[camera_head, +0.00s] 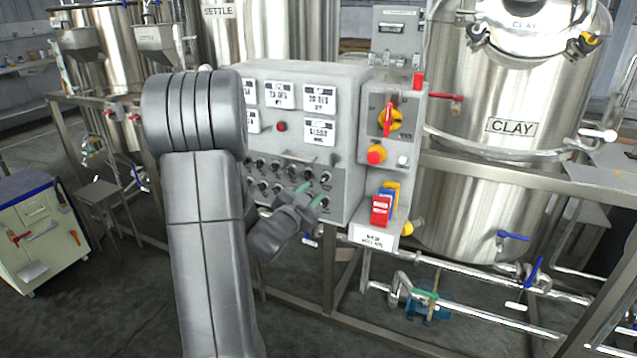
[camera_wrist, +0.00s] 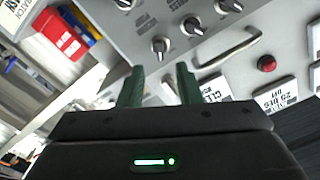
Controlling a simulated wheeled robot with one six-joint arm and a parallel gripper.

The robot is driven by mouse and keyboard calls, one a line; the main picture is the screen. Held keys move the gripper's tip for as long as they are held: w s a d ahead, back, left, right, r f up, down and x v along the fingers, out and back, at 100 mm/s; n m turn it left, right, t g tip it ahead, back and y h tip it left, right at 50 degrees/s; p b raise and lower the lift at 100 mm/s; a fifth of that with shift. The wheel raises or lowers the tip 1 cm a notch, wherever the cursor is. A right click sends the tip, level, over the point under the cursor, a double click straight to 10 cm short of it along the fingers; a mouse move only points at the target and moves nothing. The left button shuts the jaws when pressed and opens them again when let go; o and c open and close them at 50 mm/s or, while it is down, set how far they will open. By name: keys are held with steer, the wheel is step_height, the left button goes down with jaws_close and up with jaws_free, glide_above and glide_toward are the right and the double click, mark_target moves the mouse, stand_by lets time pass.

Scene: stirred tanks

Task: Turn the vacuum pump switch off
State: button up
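A grey control box (camera_head: 345,88) carries rows of small black-and-silver rotary switches (camera_head: 262,176) on its lower front. The labels are too small or blurred to tell which one is the vacuum pump switch. In the wrist view, one switch (camera_wrist: 160,45) lies just beyond the gap between my fingertips, and another (camera_wrist: 193,25) is to its upper right. My gripper (camera_head: 310,195) is at the lower right of the switch rows, close to the panel. In the wrist view my gripper (camera_wrist: 160,82) has its two green fingers apart, with no switch visibly clasped. My gripper and arm hide some switches.
A bar handle (camera_wrist: 228,50) and a red button or lamp (camera_wrist: 267,63) stand out from the panel. To the right are a red-and-yellow rotary switch (camera_head: 389,119) and a holder of red, yellow and blue items (camera_head: 381,210). A steel CLAY tank (camera_head: 470,110) stands behind.

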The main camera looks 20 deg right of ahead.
mark_target(322, 181)
steer(key=x, duration=0.6)
steer(key=shift+p, duration=0.35)
steer(key=shift+c, duration=0.4)
jaws_close()
